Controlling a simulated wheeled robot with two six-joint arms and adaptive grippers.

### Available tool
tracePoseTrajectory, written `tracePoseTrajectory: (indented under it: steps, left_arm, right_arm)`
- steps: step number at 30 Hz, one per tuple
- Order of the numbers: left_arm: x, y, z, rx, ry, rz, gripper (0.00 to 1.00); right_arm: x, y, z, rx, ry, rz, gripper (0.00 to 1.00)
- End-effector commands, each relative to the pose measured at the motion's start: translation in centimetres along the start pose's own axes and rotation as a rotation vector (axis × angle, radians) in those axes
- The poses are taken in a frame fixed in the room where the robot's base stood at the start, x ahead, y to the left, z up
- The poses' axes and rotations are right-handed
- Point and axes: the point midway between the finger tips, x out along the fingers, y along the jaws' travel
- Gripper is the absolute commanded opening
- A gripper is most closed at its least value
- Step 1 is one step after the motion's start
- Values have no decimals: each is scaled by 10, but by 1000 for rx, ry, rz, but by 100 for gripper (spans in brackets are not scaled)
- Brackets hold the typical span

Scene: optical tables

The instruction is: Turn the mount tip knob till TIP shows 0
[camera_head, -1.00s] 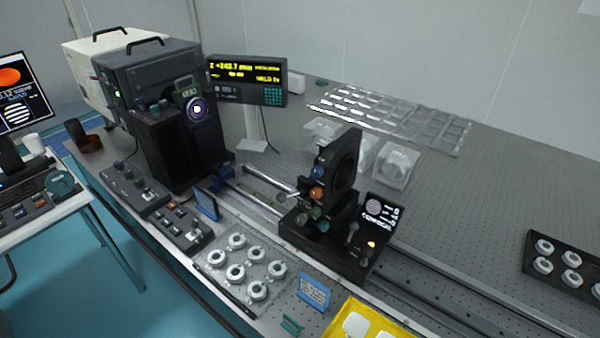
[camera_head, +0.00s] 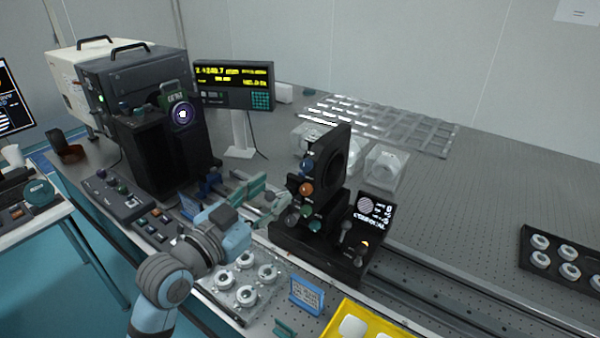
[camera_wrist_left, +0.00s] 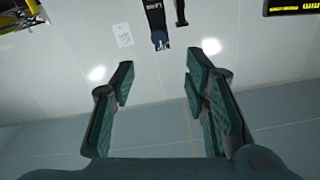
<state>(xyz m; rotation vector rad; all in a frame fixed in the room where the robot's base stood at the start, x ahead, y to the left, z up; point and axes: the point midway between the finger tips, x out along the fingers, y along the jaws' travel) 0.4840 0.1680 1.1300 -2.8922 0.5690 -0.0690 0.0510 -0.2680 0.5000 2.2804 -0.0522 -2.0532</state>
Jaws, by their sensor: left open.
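The black mount (camera_head: 333,160) stands upright on a rail carriage. Its left side carries a blue knob (camera_head: 306,167), an orange knob (camera_head: 306,189) and a green knob (camera_head: 314,225). I cannot read which is the tip knob. A small screen (camera_head: 375,207) beside the mount shows a round pattern and digits; a TIP value is not legible. My left gripper (camera_head: 264,198) is just left of the knobs, fingers apart and apparently not holding any knob. In the left wrist view the open gripper (camera_wrist_left: 158,85) has nothing between its fingers. My right gripper is not in view.
A tray of round white parts (camera_head: 245,280) lies below my left arm, beside a blue card (camera_head: 307,295) and a yellow tray (camera_head: 350,325). A readout (camera_head: 235,85) stands behind. Clear plastic boxes (camera_head: 385,165) stand right of the mount.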

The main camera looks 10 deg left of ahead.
Motion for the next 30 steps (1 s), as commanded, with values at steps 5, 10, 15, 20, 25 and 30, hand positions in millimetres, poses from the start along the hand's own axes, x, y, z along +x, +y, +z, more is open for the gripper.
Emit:
tracePoseTrajectory:
  steps: [5, 10, 15, 20, 25, 30]
  left_arm:
    - [54, 2, 0, -7, 1, 4, 42]
    - [91, 1, 1, -3, -3, 2, 42]
    - [104, 1, 2, -1, -4, 1, 42]
    - [105, 1, 2, -1, -5, 1, 42]
    - [105, 1, 2, -1, -5, 1, 26]
    - [105, 1, 2, -1, -5, 1, 0]
  right_arm:
    - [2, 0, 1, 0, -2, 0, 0]
    - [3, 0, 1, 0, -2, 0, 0]
    - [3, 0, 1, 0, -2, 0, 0]
    - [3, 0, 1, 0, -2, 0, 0]
    - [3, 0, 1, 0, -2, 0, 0]
    - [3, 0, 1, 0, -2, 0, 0]
